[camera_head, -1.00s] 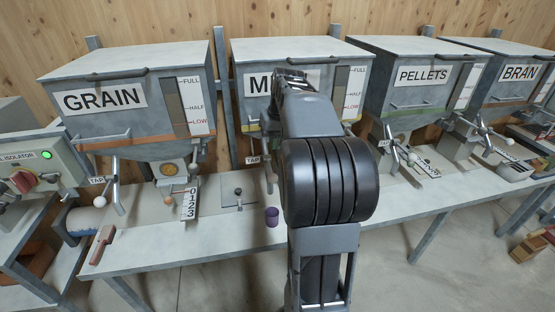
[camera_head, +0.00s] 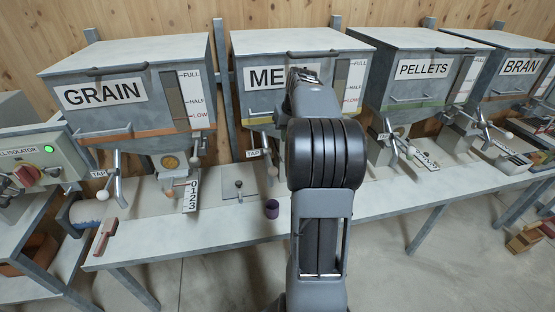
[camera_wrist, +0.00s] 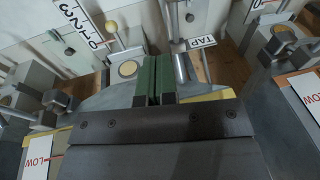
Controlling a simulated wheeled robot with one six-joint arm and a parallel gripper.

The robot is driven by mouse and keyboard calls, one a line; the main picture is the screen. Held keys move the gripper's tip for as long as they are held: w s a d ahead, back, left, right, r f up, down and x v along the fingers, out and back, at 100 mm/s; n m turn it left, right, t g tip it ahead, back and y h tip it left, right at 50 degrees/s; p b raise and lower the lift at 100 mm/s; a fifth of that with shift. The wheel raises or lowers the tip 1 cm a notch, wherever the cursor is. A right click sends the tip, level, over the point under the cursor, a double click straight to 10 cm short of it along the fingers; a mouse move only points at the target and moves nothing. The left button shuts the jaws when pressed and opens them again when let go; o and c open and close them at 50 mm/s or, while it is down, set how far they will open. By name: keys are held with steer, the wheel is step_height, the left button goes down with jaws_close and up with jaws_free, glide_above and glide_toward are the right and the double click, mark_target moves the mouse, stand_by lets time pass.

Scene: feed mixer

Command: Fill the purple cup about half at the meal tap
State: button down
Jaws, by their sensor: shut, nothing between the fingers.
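The purple cup (camera_head: 271,209) stands upright on the bench, below and in front of the meal hopper (camera_head: 258,105). I cannot see what is inside it. The meal hopper's sign is partly hidden by my arm. Its TAP label (camera_head: 254,153) and tap handle (camera_head: 272,170) show left of my arm; the label also shows in the wrist view (camera_wrist: 202,43). My gripper (camera_wrist: 153,78) is shut and empty, its green fingers pressed together by the meal hopper's lower part. In the head view the fingertips are hidden behind my arm. The cup is not visible in the wrist view.
The grain hopper (camera_head: 132,90) stands left, the pellets hopper (camera_head: 421,85) and bran hopper (camera_head: 513,80) right. A red-handled tool (camera_head: 106,236) lies at the bench's left front. A small square plate with a knob (camera_head: 239,190) sits left of the cup. Open bench (camera_head: 200,229) lies in front.

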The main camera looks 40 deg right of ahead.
steer(key=p, duration=0.1)
glide_above(270, 161)
steer(key=s, duration=0.5)
steer(key=s+d+x, duration=0.1)
steer(key=s+x, duration=0.1)
steer(key=x, duration=0.6)
steer(key=shift+w+a+f, duration=0.25)
steer(key=shift+w+f, duration=0.1)
steer(key=shift+f, duration=0.35)
